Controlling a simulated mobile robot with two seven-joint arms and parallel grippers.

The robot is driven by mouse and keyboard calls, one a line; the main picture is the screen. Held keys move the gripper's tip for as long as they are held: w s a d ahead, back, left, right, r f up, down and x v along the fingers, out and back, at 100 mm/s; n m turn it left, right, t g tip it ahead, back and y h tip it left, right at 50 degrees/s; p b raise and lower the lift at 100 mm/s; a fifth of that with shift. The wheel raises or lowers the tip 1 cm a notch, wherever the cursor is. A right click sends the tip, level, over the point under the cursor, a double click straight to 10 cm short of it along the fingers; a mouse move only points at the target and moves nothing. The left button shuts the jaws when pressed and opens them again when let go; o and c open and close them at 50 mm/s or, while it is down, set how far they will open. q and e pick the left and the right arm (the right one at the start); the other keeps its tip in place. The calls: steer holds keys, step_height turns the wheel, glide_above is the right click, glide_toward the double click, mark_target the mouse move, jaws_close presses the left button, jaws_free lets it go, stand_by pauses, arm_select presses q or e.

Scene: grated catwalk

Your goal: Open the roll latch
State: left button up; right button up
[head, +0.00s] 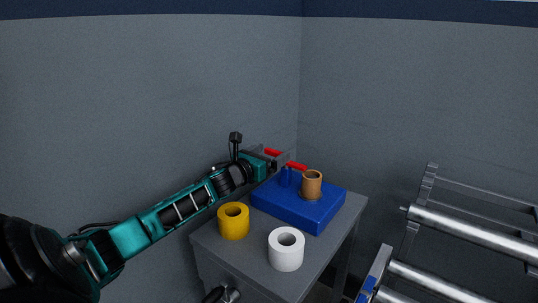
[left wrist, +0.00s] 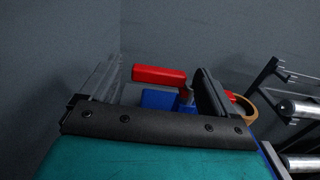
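The roll latch has a red lever (head: 297,166) on a blue post (head: 286,178), on a blue base block (head: 318,212) that also carries a brown roll (head: 311,184). My left gripper (head: 280,158) is at the lever, its two fingers apart. One finger hides the middle of the lever in the head view. In the left wrist view the red lever (left wrist: 158,76) shows between the fingers, nearer the right finger, with a bit of red beyond that finger. Whether a finger touches it I cannot tell. My right gripper is not in view.
The block stands on a grey cabinet (head: 255,270) in the wall corner. A yellow roll (head: 234,221) and a white roll (head: 286,249) stand in front of it. A metal roller rack (head: 470,232) is at the right. Walls close the back and left.

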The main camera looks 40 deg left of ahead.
arm_select(q)
steer(key=c, duration=0.9)
steer(key=shift+c, duration=0.2)
